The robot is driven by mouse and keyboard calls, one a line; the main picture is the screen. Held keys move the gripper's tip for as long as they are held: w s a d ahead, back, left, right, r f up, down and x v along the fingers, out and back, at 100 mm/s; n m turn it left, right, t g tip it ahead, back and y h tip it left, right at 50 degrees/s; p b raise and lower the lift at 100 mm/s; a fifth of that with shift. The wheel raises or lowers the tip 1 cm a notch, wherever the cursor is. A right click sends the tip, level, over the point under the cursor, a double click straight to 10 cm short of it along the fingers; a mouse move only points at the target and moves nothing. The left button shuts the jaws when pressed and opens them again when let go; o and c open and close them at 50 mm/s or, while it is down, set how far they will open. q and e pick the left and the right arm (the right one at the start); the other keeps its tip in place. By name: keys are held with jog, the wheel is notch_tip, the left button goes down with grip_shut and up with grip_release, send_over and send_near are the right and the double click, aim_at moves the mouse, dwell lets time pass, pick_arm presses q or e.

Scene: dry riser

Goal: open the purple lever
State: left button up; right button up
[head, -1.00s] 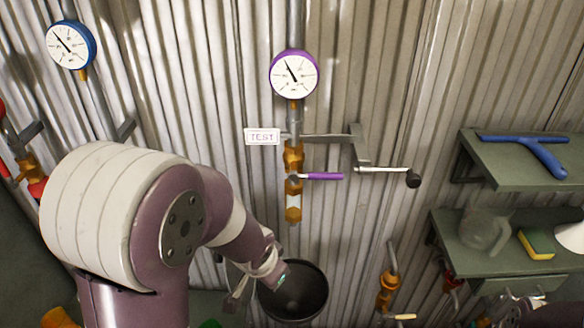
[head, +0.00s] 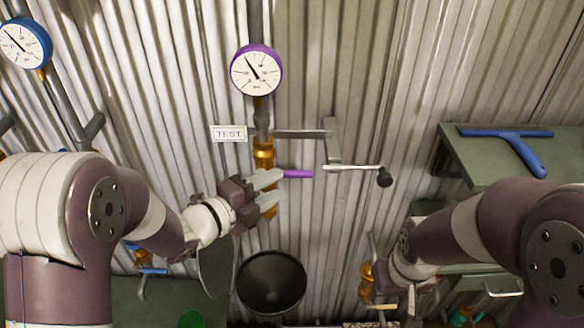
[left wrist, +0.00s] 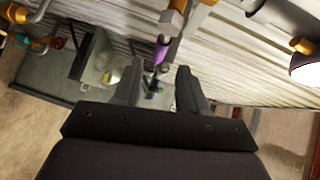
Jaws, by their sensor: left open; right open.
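The purple lever (head: 297,174) sticks out to the right from a brass valve (head: 263,153) on the pipe under the purple-rimmed gauge (head: 256,70). My left gripper (head: 272,190) is open and raised in front of the valve, its fingers pointing right near the lever's left end; they hide the valve's lower part. In the left wrist view the purple lever (left wrist: 162,52) shows ahead, between and beyond the open fingers (left wrist: 158,90). I cannot tell whether they touch it. My right gripper (head: 412,300) is low at the right, in front of the shelves, well away from the lever, and its fingers show poorly.
A crank handle with a black knob (head: 384,177) juts out to the right of the lever. A "TEST" sign (head: 229,133) hangs left of the pipe. A black bucket (head: 271,283) stands below. A green shelf (head: 480,160) with a blue squeegee (head: 520,146) is at the right.

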aim_at(292, 176)
pick_arm(q)
jog(key=p+x, duration=0.1)
jog(key=x, duration=0.5)
jog(key=shift+w+a+p, duration=0.1)
jog(key=shift+a+p, duration=0.05)
jog(key=shift+p, duration=0.15)
jog(key=shift+w+d, duration=0.25)
jog(key=shift+d, duration=0.15)
jog(key=shift+w+f, duration=0.1)
jog(key=shift+w, duration=0.05)
jog(key=shift+d, duration=0.1)
grip_shut()
